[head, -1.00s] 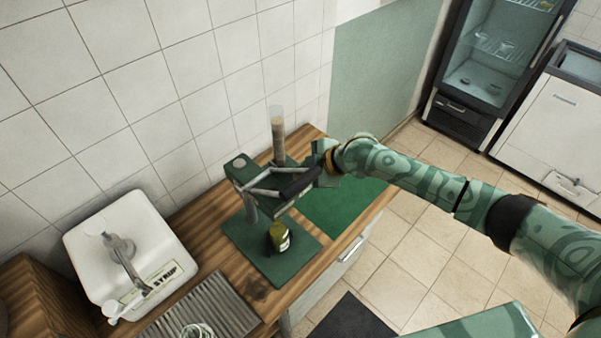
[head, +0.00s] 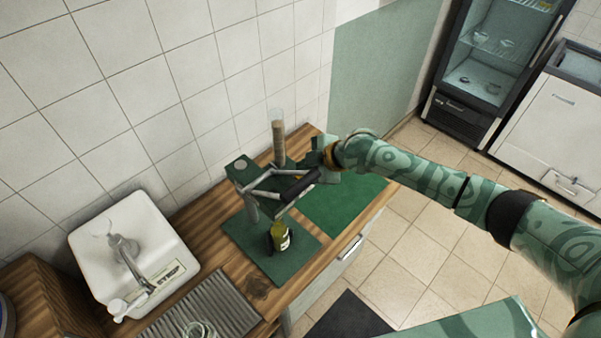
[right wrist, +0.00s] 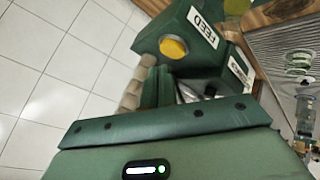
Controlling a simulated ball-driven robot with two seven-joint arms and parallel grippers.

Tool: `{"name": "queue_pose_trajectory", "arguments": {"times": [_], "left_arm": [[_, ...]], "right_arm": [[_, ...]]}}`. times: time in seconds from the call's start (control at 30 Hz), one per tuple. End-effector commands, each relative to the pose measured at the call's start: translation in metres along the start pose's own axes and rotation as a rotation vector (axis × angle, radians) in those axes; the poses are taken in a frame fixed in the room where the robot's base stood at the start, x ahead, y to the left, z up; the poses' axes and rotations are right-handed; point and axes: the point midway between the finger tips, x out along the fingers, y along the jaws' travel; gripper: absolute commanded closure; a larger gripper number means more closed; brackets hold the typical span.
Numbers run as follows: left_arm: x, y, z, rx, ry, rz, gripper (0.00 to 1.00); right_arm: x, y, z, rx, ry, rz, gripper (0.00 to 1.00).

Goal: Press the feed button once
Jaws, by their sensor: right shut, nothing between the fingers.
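The feed button is a round yellow button (right wrist: 173,48) on a green box (right wrist: 190,25) with a white FEED label (right wrist: 203,27), seen in the right wrist view. My right gripper (right wrist: 151,85) is shut and empty, its fingertips just below the button in that view; a gap appears between them. In the head view my right gripper (head: 318,157) is at the right side of the green machine (head: 241,169) on the counter, and the button is hidden there. My left gripper is not in view.
A clear tube with a beige stack (head: 278,138) stands behind the machine. A yellow-green jar (head: 281,237) stands on a dark green mat (head: 250,247) beneath the machine's dark-gripped handle (head: 298,187). A green mat (head: 340,212) lies clear at right.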

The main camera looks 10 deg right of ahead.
Motion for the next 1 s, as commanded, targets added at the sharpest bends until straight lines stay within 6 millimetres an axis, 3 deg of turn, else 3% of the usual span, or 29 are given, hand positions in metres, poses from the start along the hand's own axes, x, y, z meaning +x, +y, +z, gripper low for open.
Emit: {"name": "queue_pose_trajectory", "arguments": {"times": [0.43, 1.0], "left_arm": [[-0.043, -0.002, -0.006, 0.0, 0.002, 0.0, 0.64], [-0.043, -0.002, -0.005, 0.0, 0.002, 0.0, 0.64]], "right_arm": [[-0.033, 0.024, -0.024, 0.0, 0.0, 0.001, 1.0], [-0.033, 0.024, -0.024, 0.0, 0.0, 0.0, 1.0]]}}
